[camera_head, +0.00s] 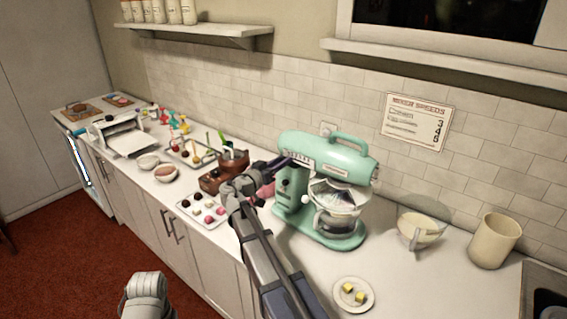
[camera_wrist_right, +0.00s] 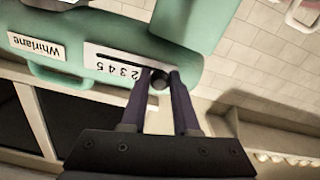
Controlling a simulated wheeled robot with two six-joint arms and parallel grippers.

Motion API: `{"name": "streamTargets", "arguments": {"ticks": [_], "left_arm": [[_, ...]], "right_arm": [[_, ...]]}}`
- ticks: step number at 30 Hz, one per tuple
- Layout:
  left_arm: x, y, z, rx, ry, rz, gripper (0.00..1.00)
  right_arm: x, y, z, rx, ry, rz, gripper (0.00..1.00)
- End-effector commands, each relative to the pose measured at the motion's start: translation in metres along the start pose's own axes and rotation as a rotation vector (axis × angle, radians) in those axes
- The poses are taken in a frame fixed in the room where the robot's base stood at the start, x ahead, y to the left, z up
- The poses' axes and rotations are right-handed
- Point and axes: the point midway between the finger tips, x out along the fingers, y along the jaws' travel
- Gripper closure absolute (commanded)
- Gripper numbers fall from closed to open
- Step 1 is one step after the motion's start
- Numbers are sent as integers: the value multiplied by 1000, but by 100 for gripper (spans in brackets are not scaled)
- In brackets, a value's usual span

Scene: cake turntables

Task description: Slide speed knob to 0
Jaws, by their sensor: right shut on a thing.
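The teal stand mixer (camera_head: 345,158) stands on the counter, with its bowl under the head. In the right wrist view its side carries a white speed scale (camera_wrist_right: 108,62) with a dark slot and digits. The dark round speed knob (camera_wrist_right: 159,79) sits at the right end of the visible digits, just past the 2. Any mark under it is hidden by the knob and fingers. My right gripper (camera_wrist_right: 160,82) is shut on the knob, one finger on each side. In the head view the right gripper (camera_head: 284,161) reaches the mixer's left end.
A speed chart (camera_head: 416,121) hangs on the tiled wall. A plate with yellow cubes (camera_head: 353,294), a cream bowl (camera_head: 420,232) and a beige canister (camera_head: 495,241) stand right of the mixer. A sweets tray (camera_head: 202,211) and a brown holder (camera_head: 222,172) are left of it.

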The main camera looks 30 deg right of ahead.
Motion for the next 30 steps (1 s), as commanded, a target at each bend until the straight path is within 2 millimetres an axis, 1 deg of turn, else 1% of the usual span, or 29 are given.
{"name": "streamTargets", "arguments": {"ticks": [1, 6, 7, 8, 14, 17, 20, 27, 30], "left_arm": [[0, 0, 0, 0, 0, 0, 50], [0, 0, 0, 0, 0, 0, 50], [0, 0, 0, 0, 0, 0, 50], [0, 0, 0, 0, 0, 0, 50], [0, 0, 0, 0, 0, 0, 50], [0, 0, 0, 0, 0, 0, 50], [0, 0, 0, 0, 0, 0, 50], [0, 0, 0, 0, 0, 0, 50], [0, 0, 0, 0, 0, 0, 50]], "right_arm": [[0, -4, -2, -2, 5, -8, 69], [0, -3, -2, -2, 4, -7, 50], [0, -3, -1, -2, 4, -7, 46], [0, -3, -1, -2, 4, -7, 45], [0, -2, -1, -1, 3, -5, 45], [-5, -2, -1, -1, 3, -6, 45], [-19, -2, -1, -1, 4, -8, 45], [-58, -2, -1, -1, 4, -9, 45], [-69, -2, -1, -1, 4, -8, 45]]}}
